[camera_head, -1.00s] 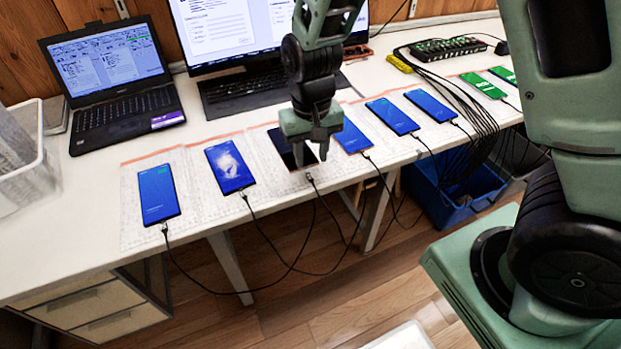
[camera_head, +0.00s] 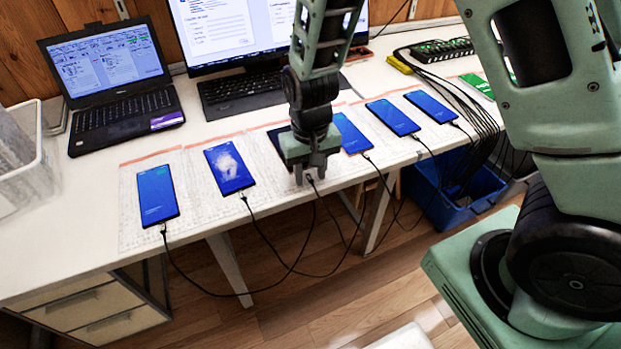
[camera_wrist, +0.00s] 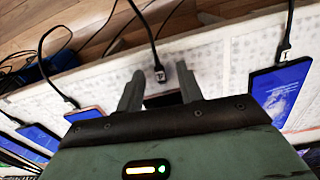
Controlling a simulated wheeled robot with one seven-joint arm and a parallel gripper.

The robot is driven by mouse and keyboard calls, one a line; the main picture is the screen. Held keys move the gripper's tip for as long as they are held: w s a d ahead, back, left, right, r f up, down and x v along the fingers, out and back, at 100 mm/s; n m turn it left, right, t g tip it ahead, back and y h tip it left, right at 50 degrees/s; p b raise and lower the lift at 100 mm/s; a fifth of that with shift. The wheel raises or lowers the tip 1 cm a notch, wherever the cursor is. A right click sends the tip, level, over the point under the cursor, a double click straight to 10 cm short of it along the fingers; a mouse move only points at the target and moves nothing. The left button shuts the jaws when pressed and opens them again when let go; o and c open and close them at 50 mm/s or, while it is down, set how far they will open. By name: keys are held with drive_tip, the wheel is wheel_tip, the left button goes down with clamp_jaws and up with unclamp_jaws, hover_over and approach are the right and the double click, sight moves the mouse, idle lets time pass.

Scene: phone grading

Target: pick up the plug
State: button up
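A dark plug (camera_head: 311,181) on a black cable lies at the near end of the dark-screened phone (camera_head: 277,137). In the wrist view the plug (camera_wrist: 160,74) is between and just beyond my two fingertips, and the phone (camera_wrist: 163,100) is partly seen between the fingers. My gripper (camera_head: 309,176) points down over the phone's near end and hides most of it. In the wrist view my gripper (camera_wrist: 159,72) is open, with a gap on both sides of the plug. Whether the fingers reach the plug's height is unclear.
A phone with a white picture (camera_head: 229,168) lies to the left, and a blue-screened phone (camera_head: 350,133) close to the right, each with its own cable. The desk's front edge is just below the plug. A laptop (camera_head: 110,80) and keyboard (camera_head: 240,86) stand behind.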

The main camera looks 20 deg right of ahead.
sight(311, 178)
drive_tip(key=shift+f, duration=0.1)
clamp_jaws()
idle(0.4)
drive_tip(key=shift+n, duration=0.3)
drive_tip(key=r+p, duration=0.4)
drive_tip(key=p, duration=0.1)
drive_tip(key=r+p, duration=0.2)
drive_tip(key=p, duration=0.1)
drive_tip(key=shift+w+r, duration=0.35)
drive_tip(key=f+p, duration=0.3)
drive_tip(key=shift+s+f, duration=0.1)
drive_tip(key=shift+s, duration=0.3)
drive_tip(key=shift+f+b, duration=0.9)
drive_tip(key=shift+f, duration=0.75)
